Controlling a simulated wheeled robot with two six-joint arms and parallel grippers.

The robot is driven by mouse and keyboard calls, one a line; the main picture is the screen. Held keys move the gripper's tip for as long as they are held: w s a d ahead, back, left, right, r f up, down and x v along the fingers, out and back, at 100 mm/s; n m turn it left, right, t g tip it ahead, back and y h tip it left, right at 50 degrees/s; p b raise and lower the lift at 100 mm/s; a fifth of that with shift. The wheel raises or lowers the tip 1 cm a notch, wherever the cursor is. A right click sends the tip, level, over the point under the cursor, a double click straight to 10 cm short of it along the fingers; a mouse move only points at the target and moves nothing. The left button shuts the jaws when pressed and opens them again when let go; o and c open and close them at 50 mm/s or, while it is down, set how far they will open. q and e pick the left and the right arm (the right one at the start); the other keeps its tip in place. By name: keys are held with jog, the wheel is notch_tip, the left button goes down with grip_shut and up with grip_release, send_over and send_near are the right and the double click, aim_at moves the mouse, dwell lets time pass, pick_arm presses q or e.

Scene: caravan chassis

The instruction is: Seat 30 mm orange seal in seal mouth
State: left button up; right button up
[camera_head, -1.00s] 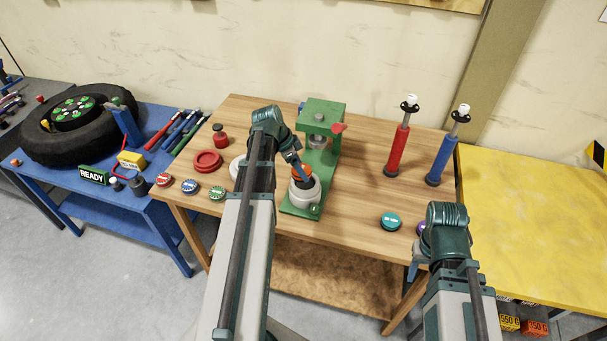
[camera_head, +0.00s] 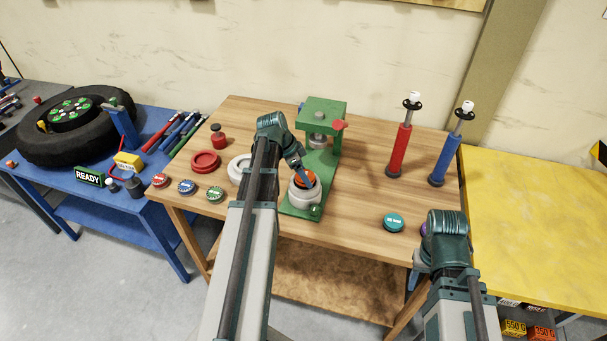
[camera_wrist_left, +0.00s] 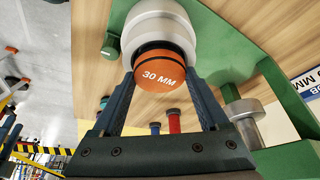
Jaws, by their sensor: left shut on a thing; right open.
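The orange seal (camera_head: 304,178) is marked 30 MM in the left wrist view (camera_wrist_left: 163,74). It is at the opening of the white round seal mouth (camera_head: 303,198), which stands on the green press base. In the left wrist view a dark ring shows between the seal and the white seal mouth (camera_wrist_left: 158,22); I cannot tell how deep the seal sits. My left gripper (camera_head: 306,180) is shut on the seal, a finger on each side. My right gripper (camera_head: 413,277) is open at the table's front right, its fingers partly hidden by its arm.
The green press (camera_head: 324,113) with a red knob stands just behind. Teal (camera_head: 393,222), green (camera_head: 215,194), blue (camera_head: 187,187) and red (camera_head: 160,180) discs lie along the front. Red (camera_head: 399,152) and blue (camera_head: 444,160) shock absorbers stand at right. Table between is clear.

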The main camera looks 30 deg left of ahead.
pick_arm(q)
jog(key=shift+f+b, duration=0.35)
jog(key=shift+f, duration=0.15)
jog(key=shift+s+r, duration=0.1)
jog(key=o, duration=1.4)
jog(key=shift+r+p, duration=0.4)
jog(key=shift+p, duration=0.1)
jog(key=p+v, duration=1.1)
jog(key=v, duration=0.1)
jog(key=shift+r, duration=0.2)
jog(key=shift+d, duration=0.2)
